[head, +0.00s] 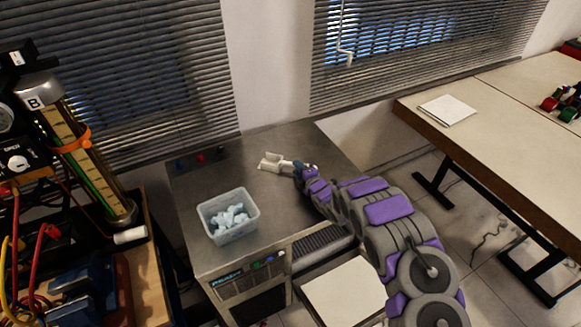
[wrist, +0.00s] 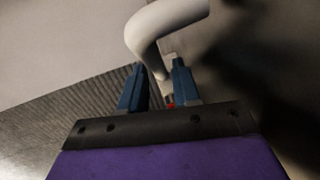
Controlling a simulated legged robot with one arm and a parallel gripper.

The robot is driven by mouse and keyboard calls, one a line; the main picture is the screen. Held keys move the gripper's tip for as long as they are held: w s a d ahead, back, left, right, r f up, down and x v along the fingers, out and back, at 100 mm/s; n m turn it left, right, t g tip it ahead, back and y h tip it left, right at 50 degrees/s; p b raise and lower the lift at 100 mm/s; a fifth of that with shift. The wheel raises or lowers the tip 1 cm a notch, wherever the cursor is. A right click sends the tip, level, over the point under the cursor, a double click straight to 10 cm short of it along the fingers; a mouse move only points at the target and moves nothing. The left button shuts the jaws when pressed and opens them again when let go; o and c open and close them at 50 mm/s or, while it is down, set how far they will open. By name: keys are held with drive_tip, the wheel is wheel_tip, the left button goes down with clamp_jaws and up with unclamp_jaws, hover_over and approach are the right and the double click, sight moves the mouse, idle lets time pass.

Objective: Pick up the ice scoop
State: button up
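The white ice scoop (head: 271,161) is over the back part of the metal cabinet top in the head view, its bowl to the left and its handle toward my gripper. My gripper (head: 299,168) is at the handle end. In the wrist view, the two blue fingers of my gripper (wrist: 158,82) stand apart. The curved white handle of the scoop (wrist: 148,42) reaches down to between the fingertips, with a small gap showing beside it. I cannot tell whether the scoop touches the cabinet top.
A clear bin (head: 228,215) of ice chunks stands on the metal cabinet top (head: 275,205), left of my arm. A gauge rig (head: 80,150) with cables is at the left. A table (head: 500,110) with a white pad is at the right. Window blinds (head: 120,70) rise behind.

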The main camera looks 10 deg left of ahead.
sight(289, 165)
drive_tip(key=x, duration=0.3)
drive_tip(key=shift+s+a, duration=0.1)
drive_tip(key=shift+a, duration=0.25)
drive_tip(key=shift+w+a+b, duration=0.1)
drive_tip(key=shift+w+b, duration=0.2)
drive_tip(key=shift+w, duration=0.1)
drive_tip(key=shift+c, duration=0.2)
clamp_jaws()
